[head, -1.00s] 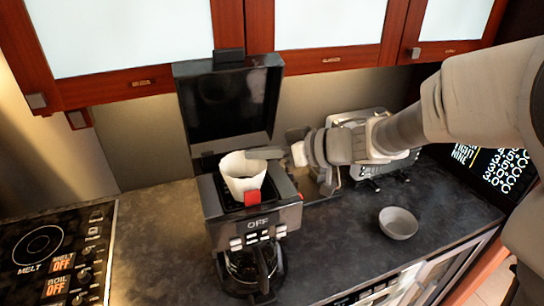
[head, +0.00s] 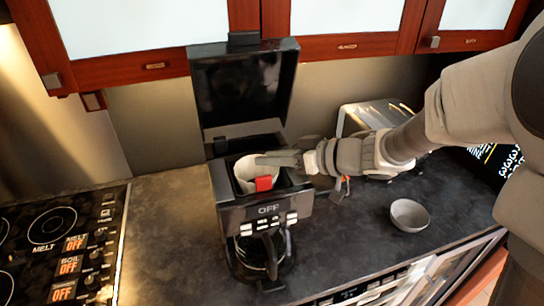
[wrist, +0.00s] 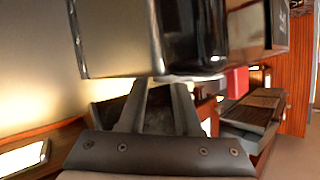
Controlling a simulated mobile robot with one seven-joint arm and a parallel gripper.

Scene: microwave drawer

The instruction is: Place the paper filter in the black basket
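The white paper filter (head: 247,170) sits low in the open top of the coffee maker (head: 262,214), inside the black basket (head: 292,179). Its rim stands a little above the basket edge, and the basket hides its lower part. A red tab (head: 264,183) is at the front of the basket. My gripper (head: 268,159) comes in from the right, its fingertips at the filter's rim. In the wrist view its two fingers (wrist: 160,100) point up toward the dark machine body. I cannot make out the filter there, nor whether the fingers are closed on it.
The coffee maker's lid (head: 245,85) stands raised behind the basket. A glass carafe (head: 260,252) is below. A grey bowl (head: 409,215) is to the right on the counter, in front of a metal toaster (head: 377,113). A stove (head: 62,240) lies at left; cabinets hang above.

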